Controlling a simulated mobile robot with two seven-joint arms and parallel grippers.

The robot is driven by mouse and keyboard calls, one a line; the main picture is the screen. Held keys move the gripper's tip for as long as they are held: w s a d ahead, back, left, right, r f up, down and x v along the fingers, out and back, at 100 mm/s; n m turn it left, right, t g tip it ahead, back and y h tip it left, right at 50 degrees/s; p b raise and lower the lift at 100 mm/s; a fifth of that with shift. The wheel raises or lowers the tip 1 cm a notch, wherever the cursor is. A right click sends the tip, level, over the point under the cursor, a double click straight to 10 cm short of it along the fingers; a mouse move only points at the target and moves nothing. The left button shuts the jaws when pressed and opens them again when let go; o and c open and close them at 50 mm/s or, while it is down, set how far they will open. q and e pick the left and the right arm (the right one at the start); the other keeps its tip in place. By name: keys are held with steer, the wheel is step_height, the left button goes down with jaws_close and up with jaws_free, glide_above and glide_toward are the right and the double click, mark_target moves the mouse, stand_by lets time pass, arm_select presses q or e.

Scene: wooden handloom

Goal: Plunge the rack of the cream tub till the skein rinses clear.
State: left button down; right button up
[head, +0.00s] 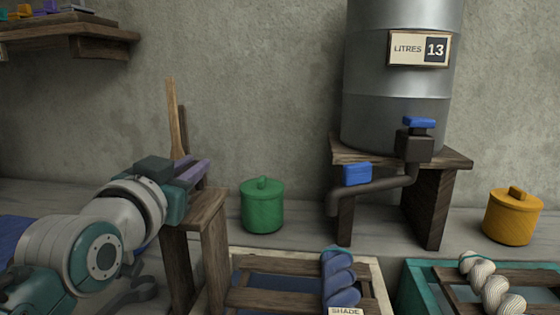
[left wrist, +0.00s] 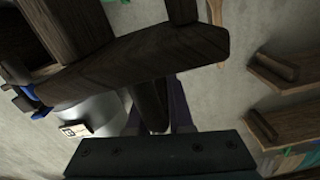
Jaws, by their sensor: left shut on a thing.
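The cream tub (head: 376,272) is at the bottom middle of the head view, cut off by the lower edge. The wooden rack's bars (head: 285,265) lie across it over dark blue contents. A twisted blue skein (head: 340,280) hangs at the rack's right side. My left gripper (head: 192,172) is left of the tub, above a wooden stand. It is shut on a dark wooden bar, which shows between its purple-grey fingers in the left wrist view (left wrist: 150,104). The held bar's full shape is hidden. My right gripper is not in view.
The wooden stand (head: 208,215) and a pale wooden stick (head: 174,120) are close to my left gripper. A metal tank (head: 395,110) marked 13 litres has a blue-handled tap (head: 418,123). A teal tub (head: 412,285) is at right. Green (head: 262,208) and yellow (head: 512,218) pots stand behind.

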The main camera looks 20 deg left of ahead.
arm_select(q)
steer(key=c, duration=1.2)
jaws_free()
steer(key=shift+r, duration=0.4)
steer(key=o, duration=0.4)
steer(key=shift+f, duration=0.15)
steer(key=shift+c, duration=0.2)
steer(key=p+v, duration=0.1)
steer(key=v, duration=0.9)
